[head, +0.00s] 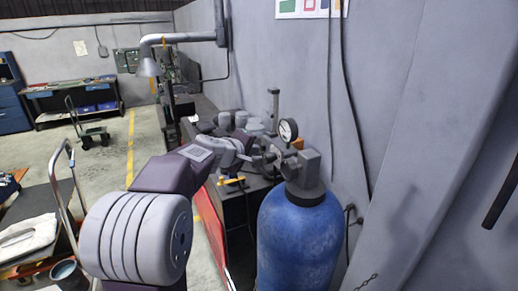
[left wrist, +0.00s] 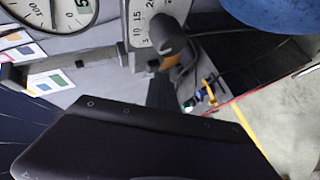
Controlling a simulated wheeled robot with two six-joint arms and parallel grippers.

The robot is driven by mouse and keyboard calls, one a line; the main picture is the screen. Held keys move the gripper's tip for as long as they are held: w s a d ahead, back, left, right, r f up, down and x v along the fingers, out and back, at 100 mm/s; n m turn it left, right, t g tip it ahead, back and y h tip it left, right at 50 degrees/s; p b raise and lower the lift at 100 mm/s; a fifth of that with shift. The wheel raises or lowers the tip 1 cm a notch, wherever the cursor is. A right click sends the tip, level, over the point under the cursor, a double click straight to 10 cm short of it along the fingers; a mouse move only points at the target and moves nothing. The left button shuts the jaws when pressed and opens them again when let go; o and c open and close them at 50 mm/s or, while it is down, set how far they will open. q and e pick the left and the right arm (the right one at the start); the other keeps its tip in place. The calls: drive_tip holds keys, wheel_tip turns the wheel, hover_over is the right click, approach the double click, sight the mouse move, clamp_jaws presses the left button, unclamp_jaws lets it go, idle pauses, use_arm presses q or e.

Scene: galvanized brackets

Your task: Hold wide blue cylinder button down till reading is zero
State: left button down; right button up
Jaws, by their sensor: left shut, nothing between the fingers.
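The wide blue cylinder (head: 300,240) stands upright at the right of centre in the head view, with a grey valve block (head: 303,172) on its dark neck. A round white gauge (head: 288,131) sits beside the block; its reading is too small to tell. My left gripper (head: 264,160) is shut and empty, close to the left side of the valve block. I cannot tell if it touches, and I cannot make out the button. The left wrist view shows part of the cylinder (left wrist: 275,12) and cut-off dials (left wrist: 62,12). My right gripper is not in view.
A dark bench (head: 240,215) with grey parts runs along the wall behind the cylinder. Black cables (head: 347,100) run down the wall. A trolley (head: 62,190) stands at the left; the floor beyond is mostly clear.

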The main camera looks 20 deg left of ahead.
use_arm(q)
drive_tip(key=shift+a, duration=0.1)
idle(0.5)
drive_tip(key=shift+s+a+b, duration=0.45)
drive_tip(key=shift+s+b, duration=0.05)
drive_tip(key=shift+s, duration=0.15)
drive_tip(key=s+a+b, duration=0.2)
drive_tip(key=s+a, duration=0.1)
drive_tip(key=shift+s+a, duration=0.15)
drive_tip(key=shift+s, duration=0.25)
idle(0.3)
